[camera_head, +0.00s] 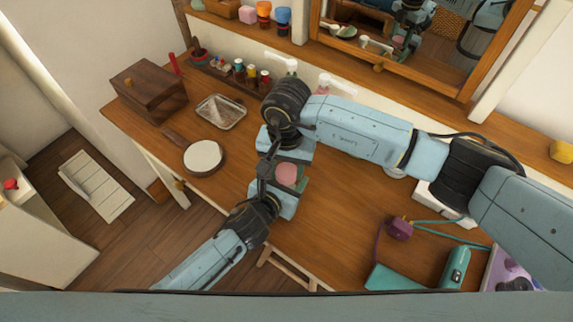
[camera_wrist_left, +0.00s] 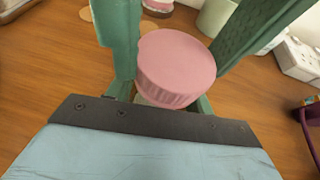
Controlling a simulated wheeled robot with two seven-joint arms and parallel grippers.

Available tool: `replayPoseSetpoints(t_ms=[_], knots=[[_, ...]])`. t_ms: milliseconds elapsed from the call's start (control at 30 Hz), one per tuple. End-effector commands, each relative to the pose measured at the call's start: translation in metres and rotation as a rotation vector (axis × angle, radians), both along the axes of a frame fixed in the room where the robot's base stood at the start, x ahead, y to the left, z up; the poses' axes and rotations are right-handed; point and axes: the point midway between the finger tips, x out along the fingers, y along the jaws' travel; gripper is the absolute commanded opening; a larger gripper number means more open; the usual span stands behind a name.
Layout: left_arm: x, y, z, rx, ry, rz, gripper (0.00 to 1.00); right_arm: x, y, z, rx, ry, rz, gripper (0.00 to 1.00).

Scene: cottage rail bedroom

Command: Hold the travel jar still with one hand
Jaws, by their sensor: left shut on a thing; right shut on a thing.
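The travel jar shows a round pink lid (camera_head: 287,174) above the front part of the wooden table. The left wrist view shows the lid (camera_wrist_left: 176,62) close up, with a sliver of pale jar body (camera_wrist_left: 158,99) under it. My left gripper (camera_head: 278,187) reaches in from the lower left and is shut on the jar body. My right gripper (camera_head: 289,164) comes from the far side and is shut at the pink lid, with green fingers flanking it in the left wrist view. Most of the jar body and the exact contacts are hidden.
On the wooden table (camera_head: 335,215) lie a round hand mirror (camera_head: 204,156), a metal tray (camera_head: 221,111) and a wooden box (camera_head: 150,88) at left. A purple plug (camera_head: 399,228) and a teal device (camera_head: 455,266) lie at right. Bare wood separates them from the jar.

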Motion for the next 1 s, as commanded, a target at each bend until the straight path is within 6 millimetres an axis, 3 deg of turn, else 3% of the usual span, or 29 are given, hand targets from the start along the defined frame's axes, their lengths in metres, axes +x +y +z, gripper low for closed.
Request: replayPoseSetpoints(t_ms=[167,600,933,967,1000], knots=[[-0.0001,0.0003,-0.0006,0.001,0.002,0.001,0.00,0.0002,-0.0001,0.0002,0.000,-0.001,-0.028,0.17],[-0.0001,0.0004,-0.0006,0.000,0.002,0.001,0.00,-0.0001,-0.0004,-0.0004,-0.001,0.000,-0.544,0.17],[0.0000,0.0005,-0.0006,0.000,0.002,0.001,0.00,-0.0001,-0.0005,-0.0005,-0.002,0.000,-0.568,0.17],[0.0000,0.0005,-0.0006,0.000,0.002,0.001,0.00,-0.0001,-0.0006,-0.0005,-0.002,0.000,-0.568,0.49],[0.0000,0.0005,-0.0006,0.000,0.002,0.001,0.00,-0.0001,-0.0006,-0.0005,-0.002,0.000,-0.568,0.54]])
